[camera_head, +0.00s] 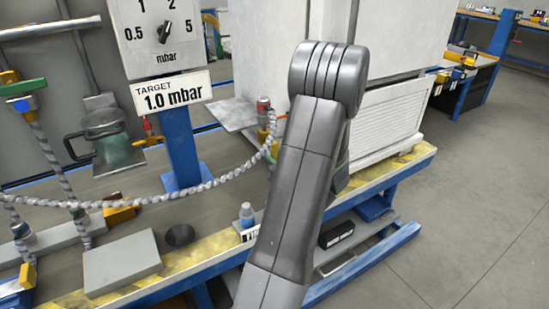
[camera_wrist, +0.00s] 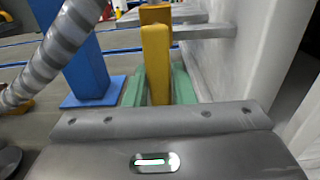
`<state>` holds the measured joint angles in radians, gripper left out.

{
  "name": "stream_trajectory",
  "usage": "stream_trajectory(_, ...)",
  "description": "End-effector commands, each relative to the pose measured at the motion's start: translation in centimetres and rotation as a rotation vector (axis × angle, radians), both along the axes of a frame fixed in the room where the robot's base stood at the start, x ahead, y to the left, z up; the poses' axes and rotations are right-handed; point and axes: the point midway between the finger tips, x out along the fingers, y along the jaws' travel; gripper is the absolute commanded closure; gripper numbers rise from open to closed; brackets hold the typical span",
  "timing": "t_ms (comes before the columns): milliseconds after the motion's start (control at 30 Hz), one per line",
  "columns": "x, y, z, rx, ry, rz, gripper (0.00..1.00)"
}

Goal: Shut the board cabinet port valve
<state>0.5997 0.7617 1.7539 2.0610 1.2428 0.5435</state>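The valve fitting (camera_head: 264,118) stands beside the white cabinet (camera_head: 250,50), with a red top and brass-coloured parts; my arm partly covers it. In the wrist view, a long yellow handle (camera_wrist: 157,62) stands between my green gripper fingers (camera_wrist: 158,88). The fingers flank it closely, with no clear gap on either side. Its lower end is hidden behind the edge of my gripper's body. In the head view my gripper is hidden behind my arm. I cannot see how the handle lies relative to the pipe.
A ribbed hose (camera_head: 190,196) sags across the bench to the fitting. A blue post (camera_head: 182,145) carries the dial board (camera_head: 160,35) and a "TARGET 1.0 mbar" sign (camera_head: 172,92). A grey block (camera_head: 120,262), a dark funnel-like piece (camera_head: 179,236) and a small bottle (camera_head: 246,215) stand near the front edge.

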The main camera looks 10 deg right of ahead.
Motion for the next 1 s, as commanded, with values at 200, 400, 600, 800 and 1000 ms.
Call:
stream_trajectory(200,0.0,0.0,0.0,0.0,0.0,0.0,1.0)
stream_trajectory(400,0.0,0.0,0.0,0.01,0.004,0.0,1.0)
stream_trajectory(600,-0.2,0.3,0.2,0.072,0.032,0.001,1.0)
stream_trajectory(800,-0.4,0.9,0.4,0.203,0.084,0.001,1.0)
stream_trajectory(1000,-0.7,1.6,0.7,0.375,0.157,0.001,1.0)
